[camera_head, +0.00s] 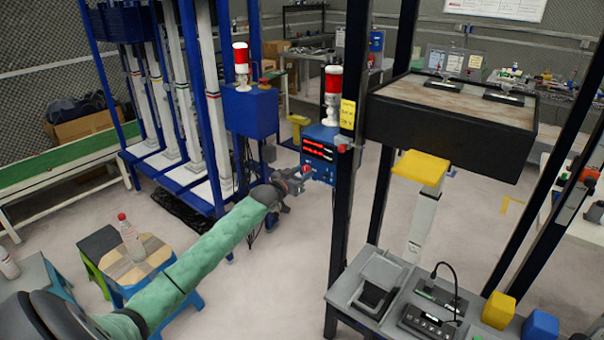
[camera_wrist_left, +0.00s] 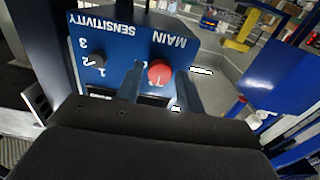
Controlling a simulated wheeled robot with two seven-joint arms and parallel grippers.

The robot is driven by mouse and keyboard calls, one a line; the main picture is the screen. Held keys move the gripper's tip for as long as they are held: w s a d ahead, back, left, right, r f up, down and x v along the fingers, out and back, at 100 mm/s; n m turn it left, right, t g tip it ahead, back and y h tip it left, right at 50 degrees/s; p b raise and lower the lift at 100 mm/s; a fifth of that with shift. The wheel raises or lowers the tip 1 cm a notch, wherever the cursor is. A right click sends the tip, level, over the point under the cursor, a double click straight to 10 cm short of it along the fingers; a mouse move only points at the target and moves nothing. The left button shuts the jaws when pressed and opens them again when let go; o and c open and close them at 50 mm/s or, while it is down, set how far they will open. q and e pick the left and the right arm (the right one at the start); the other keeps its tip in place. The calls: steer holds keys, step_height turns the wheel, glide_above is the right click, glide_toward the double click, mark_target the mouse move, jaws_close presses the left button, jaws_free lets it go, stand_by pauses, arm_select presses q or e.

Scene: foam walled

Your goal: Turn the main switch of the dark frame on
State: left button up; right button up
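The dark frame (camera_head: 345,200) has black posts and carries a blue control box (camera_head: 318,133) with red lit displays. In the left wrist view the box's panel (camera_wrist_left: 125,45) appears upside down. The red knob marked MAIN (camera_wrist_left: 160,71) is the main switch, and a black SENSITIVITY knob (camera_wrist_left: 93,61) sits to its left. My left gripper (camera_head: 300,177) is at the front of the box. In the wrist view my left gripper (camera_wrist_left: 160,82) is open, one finger on each side of the red knob. Firm contact cannot be told. My right gripper is not in view.
A red and white beacon (camera_head: 332,95) tops the box. A blue frame (camera_head: 250,115) with another beacon stands to the left. A table (camera_head: 350,298) with devices is at the lower right. A stool (camera_head: 150,268) with a bottle is at the lower left.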

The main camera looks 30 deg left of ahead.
arm_select(q)
steer(key=c, duration=0.6)
steer(key=shift+c, duration=0.2)
